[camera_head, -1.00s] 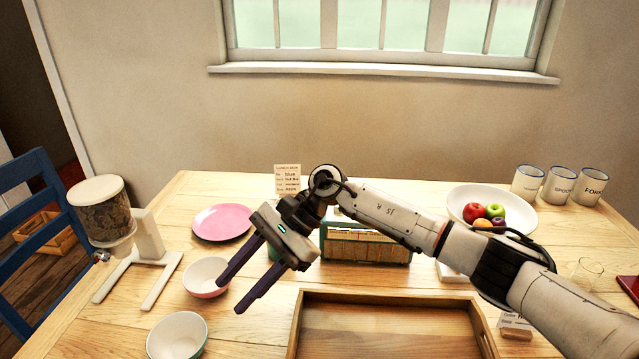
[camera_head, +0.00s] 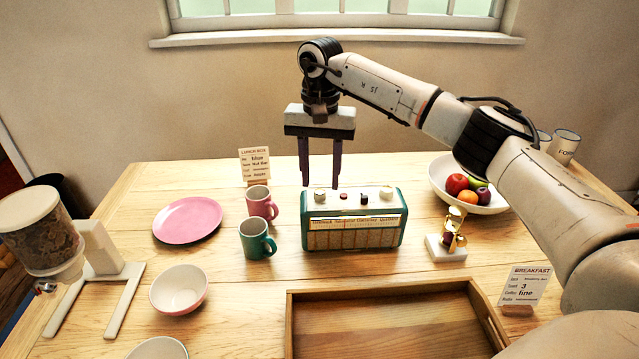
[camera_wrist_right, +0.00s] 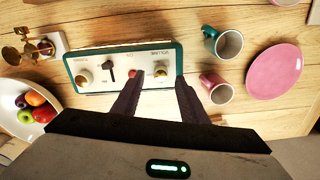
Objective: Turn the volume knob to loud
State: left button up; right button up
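My right gripper (camera_head: 320,186) points down, open and empty, over this knob. In the wrist view its fingertips (camera_wrist_right: 159,78) lie either side of the knob in the picture; whether they touch it cannot be told. My left gripper is out of view.
Beside the volume knob are a red button (camera_wrist_right: 132,73), a dark lever (camera_wrist_right: 107,71) and another pale knob (camera_head: 386,192). A pink mug (camera_head: 260,202) and a green mug (camera_head: 255,240) stand close left of the radio. A wooden tray (camera_head: 395,293) lies in front.

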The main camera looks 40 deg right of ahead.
aim_at(320, 195)
jog(key=shift+f, duration=1.35)
grip_shut()
